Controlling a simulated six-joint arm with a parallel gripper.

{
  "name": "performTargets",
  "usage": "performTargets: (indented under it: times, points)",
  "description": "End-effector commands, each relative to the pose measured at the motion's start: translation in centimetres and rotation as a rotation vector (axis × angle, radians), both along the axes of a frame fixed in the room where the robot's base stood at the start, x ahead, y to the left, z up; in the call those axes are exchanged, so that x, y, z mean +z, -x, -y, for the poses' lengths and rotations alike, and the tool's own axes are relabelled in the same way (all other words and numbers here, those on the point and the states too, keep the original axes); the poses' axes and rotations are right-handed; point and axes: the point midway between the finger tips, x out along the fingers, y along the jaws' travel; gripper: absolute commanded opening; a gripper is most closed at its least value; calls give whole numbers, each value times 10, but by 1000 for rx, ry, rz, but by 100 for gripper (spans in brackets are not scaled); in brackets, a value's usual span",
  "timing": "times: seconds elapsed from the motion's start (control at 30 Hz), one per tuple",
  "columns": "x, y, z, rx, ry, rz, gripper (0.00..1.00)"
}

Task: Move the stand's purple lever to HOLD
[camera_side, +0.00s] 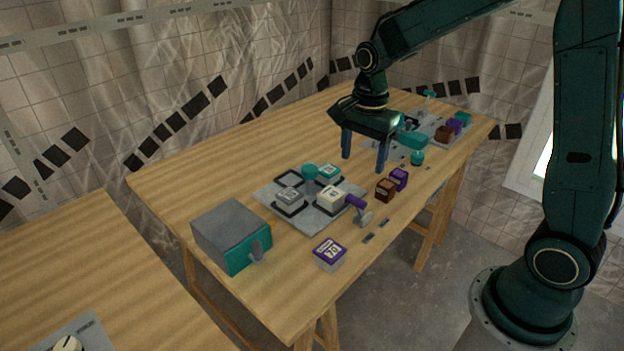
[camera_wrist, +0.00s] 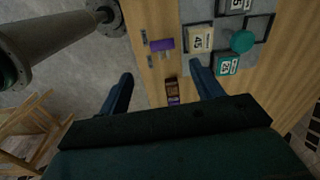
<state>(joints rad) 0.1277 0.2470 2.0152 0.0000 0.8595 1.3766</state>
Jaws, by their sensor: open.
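The purple lever (camera_side: 355,201) sits on a small grey stand (camera_side: 364,218) at the near edge of the table, beside the grey panel. In the side view its handle leans up and left from the stand. In the wrist view the purple lever (camera_wrist: 161,44) lies just beyond my fingertips, between their lines. Small dark marks flank the stand, but I cannot read any HOLD label. My gripper (camera_side: 364,156) is open and empty above the table, farther back than the lever and apart from it. Its two fingers also show in the wrist view (camera_wrist: 161,73).
The grey panel (camera_side: 262,193) carries several labelled blocks and a teal knob (camera_side: 310,171). Brown (camera_side: 385,190) and purple (camera_side: 398,179) blocks stand near the lever. A purple-topped block (camera_side: 330,254) and a grey box (camera_side: 231,232) stand front left. The table's back left is clear.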

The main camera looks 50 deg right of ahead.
Motion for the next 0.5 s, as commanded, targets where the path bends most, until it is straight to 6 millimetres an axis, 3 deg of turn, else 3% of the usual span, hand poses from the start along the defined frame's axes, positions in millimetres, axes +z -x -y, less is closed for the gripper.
performTargets:
  times: [0.13, 0.5]
  points:
    - [-10, -6, 3, -58, -3, -18, 65]
    - [-15, -7, 3, -68, -3, -20, 65]
